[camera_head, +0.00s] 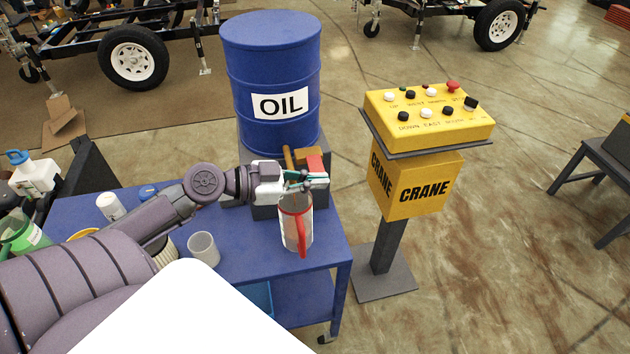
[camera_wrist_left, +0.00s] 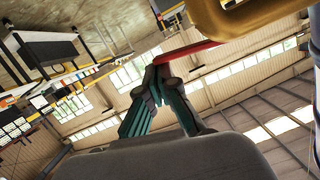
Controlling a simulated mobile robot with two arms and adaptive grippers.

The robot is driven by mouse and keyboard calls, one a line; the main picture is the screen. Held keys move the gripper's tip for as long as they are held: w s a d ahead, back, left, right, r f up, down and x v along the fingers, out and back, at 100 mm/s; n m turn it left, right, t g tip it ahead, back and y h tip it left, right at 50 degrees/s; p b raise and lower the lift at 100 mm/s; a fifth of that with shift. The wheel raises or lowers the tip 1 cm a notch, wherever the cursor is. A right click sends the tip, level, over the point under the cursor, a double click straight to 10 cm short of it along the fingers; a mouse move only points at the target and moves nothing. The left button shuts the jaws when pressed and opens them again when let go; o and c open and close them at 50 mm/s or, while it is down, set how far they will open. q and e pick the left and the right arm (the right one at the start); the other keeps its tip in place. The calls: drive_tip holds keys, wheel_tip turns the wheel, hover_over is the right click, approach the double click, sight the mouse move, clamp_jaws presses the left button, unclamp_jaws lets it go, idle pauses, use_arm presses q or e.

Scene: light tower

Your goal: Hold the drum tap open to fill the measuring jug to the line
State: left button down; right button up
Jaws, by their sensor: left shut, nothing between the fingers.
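The blue drum (camera_head: 270,65) labelled OIL rests on a grey stand at the back of the blue cart. Its brass tap (camera_head: 291,160) with a red lever (camera_head: 315,164) is low at the front, partly hidden by my gripper. The measuring jug (camera_head: 296,228), clear with a red rim and red handle, stands upright beneath my gripper. Its level and line are unclear. My left gripper (camera_head: 306,182) is shut and empty at the lever. In the left wrist view its teal fingers (camera_wrist_left: 162,78) meet close by the red lever (camera_wrist_left: 188,52); I cannot tell whether they touch.
The blue cart top (camera_head: 245,262) also holds a whitish cup (camera_head: 203,249), a white can (camera_head: 109,206) and a green jug (camera_head: 22,235) at the left. A yellow crane control box (camera_head: 430,118) stands on a post to the right.

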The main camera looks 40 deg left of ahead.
use_arm(q)
wheel_tip(320, 180, down, 2)
drive_tip(key=m+b, duration=0.2)
drive_tip(key=b, duration=0.2)
drive_tip(key=shift+t+y+b, duration=0.3)
idle(0.8)
idle(5.0)
